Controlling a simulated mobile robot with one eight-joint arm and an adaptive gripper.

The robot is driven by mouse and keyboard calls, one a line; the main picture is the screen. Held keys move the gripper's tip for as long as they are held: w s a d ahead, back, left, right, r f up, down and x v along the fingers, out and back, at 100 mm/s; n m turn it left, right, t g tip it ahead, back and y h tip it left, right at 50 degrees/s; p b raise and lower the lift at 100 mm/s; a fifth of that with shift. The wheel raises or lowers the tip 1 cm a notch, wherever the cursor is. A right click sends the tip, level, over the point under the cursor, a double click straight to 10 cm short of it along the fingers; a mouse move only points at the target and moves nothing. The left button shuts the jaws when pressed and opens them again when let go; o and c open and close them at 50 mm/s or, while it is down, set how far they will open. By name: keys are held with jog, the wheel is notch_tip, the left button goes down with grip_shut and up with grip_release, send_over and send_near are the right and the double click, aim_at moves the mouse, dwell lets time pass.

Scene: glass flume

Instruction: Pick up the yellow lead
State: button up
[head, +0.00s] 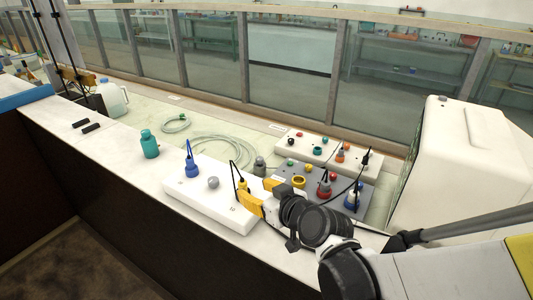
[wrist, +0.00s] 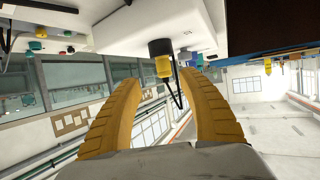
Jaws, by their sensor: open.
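The yellow lead (head: 242,184) is a small yellow plug with a black cable looping up, at the right end of the front white board (head: 190,207). In the wrist view the yellow lead (wrist: 163,66) shows with its black part against the pale board, between and just beyond my fingertips. My gripper (head: 246,199) has yellow fingers and is close beside the lead, low over the board. In the wrist view my gripper (wrist: 157,80) is open with nothing clamped between the fingers. Whether a finger touches the lead, I cannot tell.
The front board also carries a blue lead (head: 191,165) and a grey knob (head: 213,183). A grey board (head: 309,184) with red and blue leads lies just behind my gripper. A teal bottle (head: 149,144) stands left; a large white container (head: 450,150) stands right.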

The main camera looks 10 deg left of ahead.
aim_at(245, 186)
jog(key=x, duration=0.2)
jog(key=b+x, duration=0.1)
jog(key=x, duration=0.1)
jog(key=b+x, duration=0.1)
jog(key=x, duration=0.1)
jog(key=shift+s+a+f, duration=0.1)
jog(key=shift+a+f, duration=0.05)
jog(key=shift+a, duration=0.35)
grip_shut()
